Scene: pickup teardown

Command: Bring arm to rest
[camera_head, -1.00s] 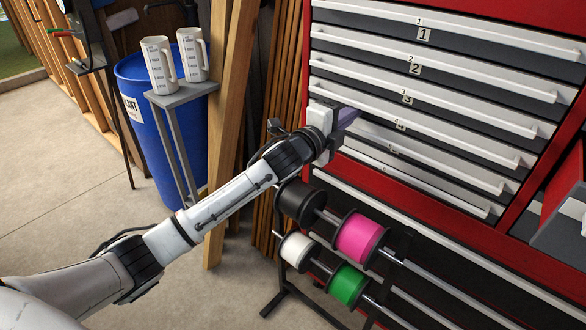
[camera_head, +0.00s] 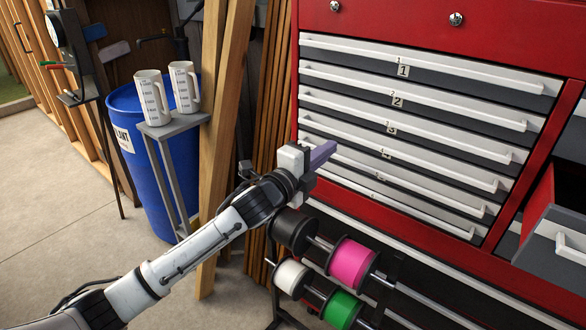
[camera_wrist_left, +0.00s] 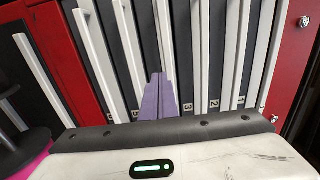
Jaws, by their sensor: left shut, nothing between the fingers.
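My left arm comes in from the lower left in the head view. Its gripper (camera_head: 321,154) has purple fingers closed together with nothing between them, in front of the lower drawers of the red tool chest (camera_head: 420,22). In the left wrist view the purple fingers (camera_wrist_left: 158,97) also lie side by side, over the chest's drawer fronts. I cannot tell whether the fingertips touch a drawer. My right gripper is in neither view.
A rack with spools, including a pink spool (camera_head: 351,262) and a green spool (camera_head: 341,308), stands just below the gripper. Two measuring jugs (camera_head: 184,87) stand on a small grey stand (camera_head: 172,126) beside a blue barrel (camera_head: 134,150). An open drawer (camera_head: 556,240) juts out at right.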

